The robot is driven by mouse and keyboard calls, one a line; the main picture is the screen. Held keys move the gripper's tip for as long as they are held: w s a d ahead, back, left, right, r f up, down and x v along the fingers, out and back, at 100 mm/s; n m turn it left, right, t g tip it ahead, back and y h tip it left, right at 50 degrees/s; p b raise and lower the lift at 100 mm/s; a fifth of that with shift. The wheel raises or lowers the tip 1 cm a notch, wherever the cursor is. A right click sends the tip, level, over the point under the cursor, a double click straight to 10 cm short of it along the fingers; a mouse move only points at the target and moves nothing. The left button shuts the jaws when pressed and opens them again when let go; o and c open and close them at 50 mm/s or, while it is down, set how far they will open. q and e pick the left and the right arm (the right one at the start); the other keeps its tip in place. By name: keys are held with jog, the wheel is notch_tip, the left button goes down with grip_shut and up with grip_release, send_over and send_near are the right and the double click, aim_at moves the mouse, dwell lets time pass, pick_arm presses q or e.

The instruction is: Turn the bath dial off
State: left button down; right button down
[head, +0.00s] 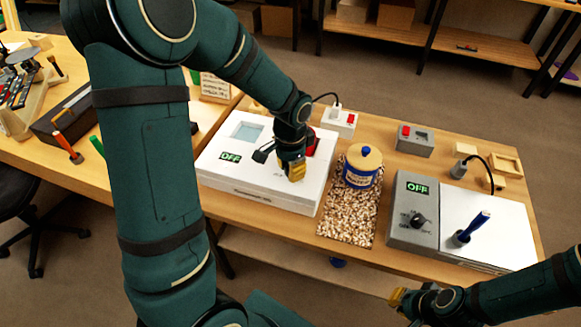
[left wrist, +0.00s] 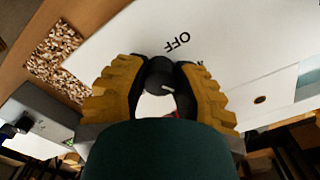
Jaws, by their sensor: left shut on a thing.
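A black dial (left wrist: 160,76) with a white pointer line sits on a white box (head: 258,192), beside a printed OFF mark. The left wrist view shows my left gripper (left wrist: 160,88) with its yellow fingers on both sides of the dial, shut on it. In the head view my left gripper (head: 292,168) is low over the white box and hides the dial. The box's small green display (head: 230,157) reads OFF. My right gripper (head: 400,297) is at the lower right, away from the bench; its finger opening is unclear.
A blue-and-cream pot (head: 362,165) stands on a speckled mat (head: 347,218) right of the white box. Further right is a grey unit (head: 405,230) with its own knob and OFF display, and a blue-handled tool (head: 472,228). Small boxes line the back edge.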

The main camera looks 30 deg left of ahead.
pick_arm(q)
jog(key=n, duration=0.4)
jog(key=shift+n, duration=0.3)
jog(key=n+p, duration=0.1)
jog(key=n, duration=0.3)
jog(key=shift+n, duration=0.3)
jog(key=n+p, duration=0.1)
jog(key=n, duration=0.3)
jog(key=shift+r+p, duration=0.1)
jog(key=shift+p, duration=0.2)
jog(key=n+p, duration=0.1)
jog(key=n, duration=0.2)
jog(key=shift+n+p, duration=0.3)
jog(key=shift+n, duration=0.4)
jog(key=c, duration=0.7)
grip_release()
